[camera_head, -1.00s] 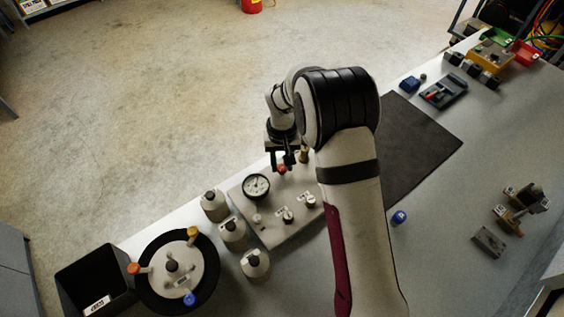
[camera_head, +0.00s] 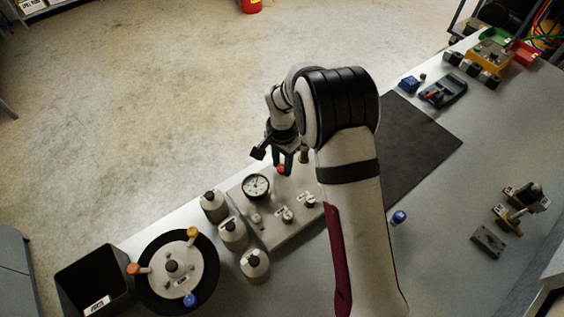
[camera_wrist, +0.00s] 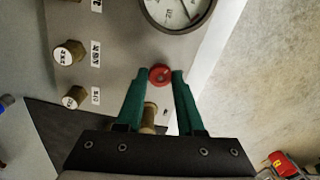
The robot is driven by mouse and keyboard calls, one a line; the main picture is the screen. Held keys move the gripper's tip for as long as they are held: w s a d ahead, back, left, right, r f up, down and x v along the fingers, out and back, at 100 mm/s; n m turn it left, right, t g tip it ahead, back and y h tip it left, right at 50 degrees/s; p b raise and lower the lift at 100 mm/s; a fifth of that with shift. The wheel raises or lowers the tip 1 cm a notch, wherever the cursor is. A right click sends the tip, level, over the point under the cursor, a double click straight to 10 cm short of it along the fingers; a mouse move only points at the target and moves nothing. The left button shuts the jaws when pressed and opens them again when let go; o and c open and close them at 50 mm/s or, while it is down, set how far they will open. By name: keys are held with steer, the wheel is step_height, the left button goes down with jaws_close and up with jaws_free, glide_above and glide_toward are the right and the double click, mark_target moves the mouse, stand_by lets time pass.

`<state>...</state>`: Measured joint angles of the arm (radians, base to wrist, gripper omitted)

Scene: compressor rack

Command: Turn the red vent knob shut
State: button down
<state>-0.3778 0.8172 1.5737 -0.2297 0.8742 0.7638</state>
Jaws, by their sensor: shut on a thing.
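The red vent knob (camera_wrist: 160,75) is on the grey panel (camera_wrist: 110,50), near the panel's edge and below the round gauge in the wrist view. In the head view the knob (camera_head: 281,170) shows as a small red spot under my gripper. My gripper (camera_head: 282,166) points down at it, and its two green fingers (camera_wrist: 161,80) stand on either side of the knob with their tips against it. The gripper is shut on the knob. How far the knob is turned cannot be told.
The gauge (camera_head: 256,187) is close to the knob, and a brass fitting (camera_wrist: 149,115) stands between my fingers' bases. Labelled knobs (camera_wrist: 69,53) sit on the same panel. Several capped bottles (camera_head: 233,235) and a round tray (camera_head: 150,292) stand to the left.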

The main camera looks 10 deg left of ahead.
mark_target(282, 167)
steer(key=shift+m, duration=0.7)
steer(key=c, duration=0.5)
jaws_free()
step_height(282, 167, up, 16)
steer(key=shift+f, duration=0.1)
